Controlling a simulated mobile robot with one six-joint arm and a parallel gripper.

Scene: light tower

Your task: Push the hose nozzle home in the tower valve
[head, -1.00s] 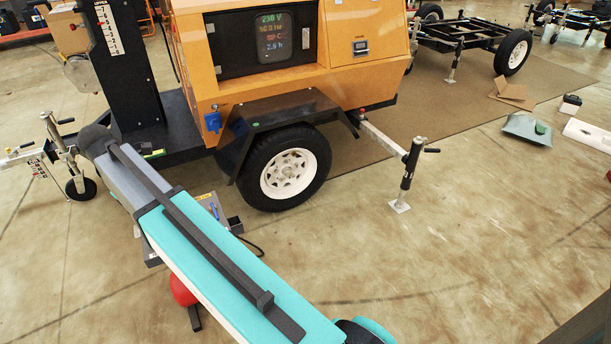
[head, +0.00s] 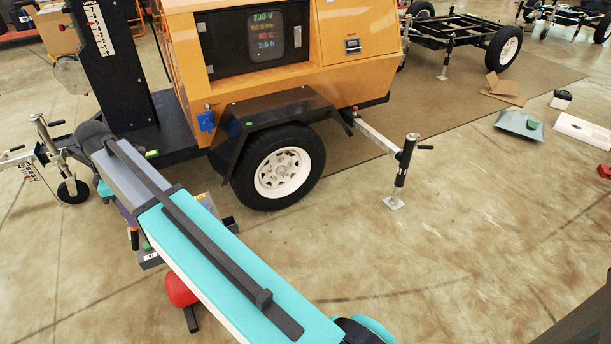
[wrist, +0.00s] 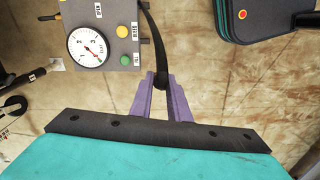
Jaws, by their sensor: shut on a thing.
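My gripper (wrist: 161,88) has two purple fingers closed on the dark rounded end of a black hose (wrist: 155,40), which I take to be the nozzle end. The hose curves up out of the top of the wrist view, beside a grey control box (wrist: 108,20). In the head view a purple finger of my gripper (head: 127,213) shows left of my teal arm, near a grey unit with a green button (head: 146,245). The dark mast (head: 122,65) of the yellow tower trailer (head: 235,80) stands behind. I cannot pick out the tower valve or the nozzle's tip.
The control box carries a round gauge (wrist: 88,46), a yellow button (wrist: 122,31) and a green button (wrist: 124,60). A red rounded tank (head: 180,290) sits beside my arm. The trailer wheel (head: 280,167) and a jack leg (head: 403,172) stand beyond.

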